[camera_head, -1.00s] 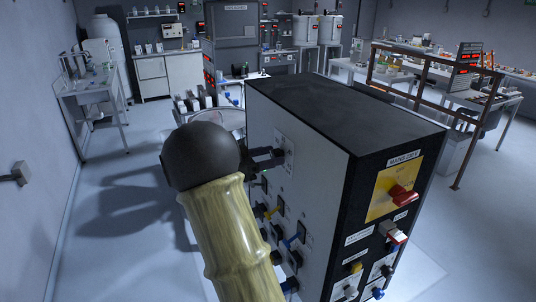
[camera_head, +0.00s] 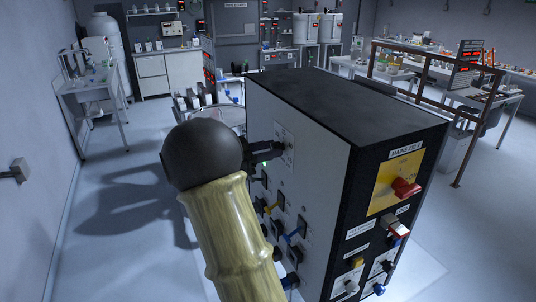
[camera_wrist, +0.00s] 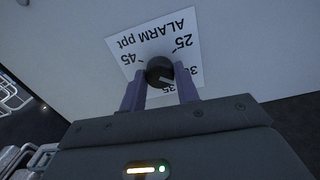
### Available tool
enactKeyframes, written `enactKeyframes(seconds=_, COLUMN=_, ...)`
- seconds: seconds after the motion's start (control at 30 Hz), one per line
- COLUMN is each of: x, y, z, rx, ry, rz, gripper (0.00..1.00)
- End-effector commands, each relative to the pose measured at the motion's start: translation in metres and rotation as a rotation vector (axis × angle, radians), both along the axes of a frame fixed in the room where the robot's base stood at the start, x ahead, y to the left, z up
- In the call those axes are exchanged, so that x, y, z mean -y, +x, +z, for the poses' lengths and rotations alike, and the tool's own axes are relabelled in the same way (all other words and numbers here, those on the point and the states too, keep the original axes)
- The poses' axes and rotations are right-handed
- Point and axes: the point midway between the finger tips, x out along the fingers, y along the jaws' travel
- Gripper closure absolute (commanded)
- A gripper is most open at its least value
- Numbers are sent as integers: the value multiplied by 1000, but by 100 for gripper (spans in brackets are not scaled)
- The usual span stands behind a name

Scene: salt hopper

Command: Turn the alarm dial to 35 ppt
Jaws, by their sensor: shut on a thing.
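The alarm dial (camera_wrist: 160,72) is a small black round knob on a white plate (camera_wrist: 150,38) marked "ALARM ppt". The plate reads upside down in the wrist view, with 25, 35 and 45 legible. A pale pointer line on the knob slants toward the lower right, on the side of the 30 and 35 marks; its exact reading is unclear. My gripper (camera_wrist: 160,80) is shut on the knob, one finger on each side. In the head view, my gripper (camera_head: 267,150) reaches the plate (camera_head: 285,145) on the cabinet's pale side, and the knob is hidden.
The cabinet (camera_head: 345,110) has a black top and front with a red mains switch (camera_head: 405,188). Several coloured knobs and levers (camera_head: 288,236) sit below the plate, close to my arm. Open floor (camera_head: 120,230) lies to the left.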

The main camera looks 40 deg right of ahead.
Motion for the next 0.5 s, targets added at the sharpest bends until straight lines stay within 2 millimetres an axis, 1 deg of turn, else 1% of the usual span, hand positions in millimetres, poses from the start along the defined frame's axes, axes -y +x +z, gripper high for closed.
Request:
enactKeyframes(seconds=0.03, x=0, y=0, z=-4, rx=32, ry=-8, rz=1, gripper=92)
enactKeyframes(seconds=0.27, x=0, y=0, z=-6, rx=212, ry=-51, rz=2, gripper=92)
enactKeyframes(seconds=0.5, x=0, y=0, z=-6, rx=433, ry=-105, rz=1, gripper=92)
